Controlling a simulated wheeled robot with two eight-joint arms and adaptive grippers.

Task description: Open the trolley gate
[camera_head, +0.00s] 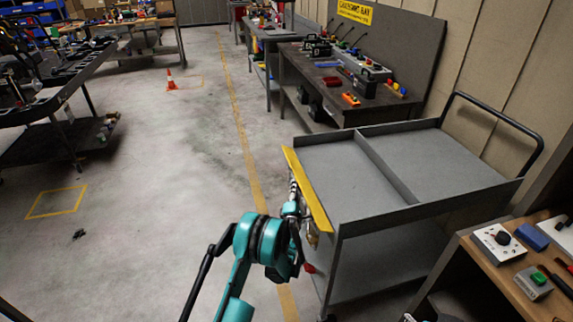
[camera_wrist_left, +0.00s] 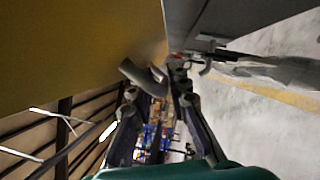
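The trolley (camera_head: 440,160) is a grey flat-topped cart with a low rim and a divider. Its gate is a yellow panel (camera_head: 308,190) along the left end of the top, standing upright there. My left gripper (camera_head: 294,190) is at the outer face of the gate, partly hidden behind my own wrist. In the left wrist view the gate (camera_wrist_left: 70,50) fills the upper left, and the fingertips (camera_wrist_left: 162,78) are close to its edge, with a narrow gap between them. Whether they touch the gate cannot be told. My right gripper is not in view.
A workbench (camera_head: 345,112) with tools stands behind the trolley. A wooden bench (camera_head: 490,275) with control boxes is at the lower right. A dark table (camera_head: 70,80) is at the left.

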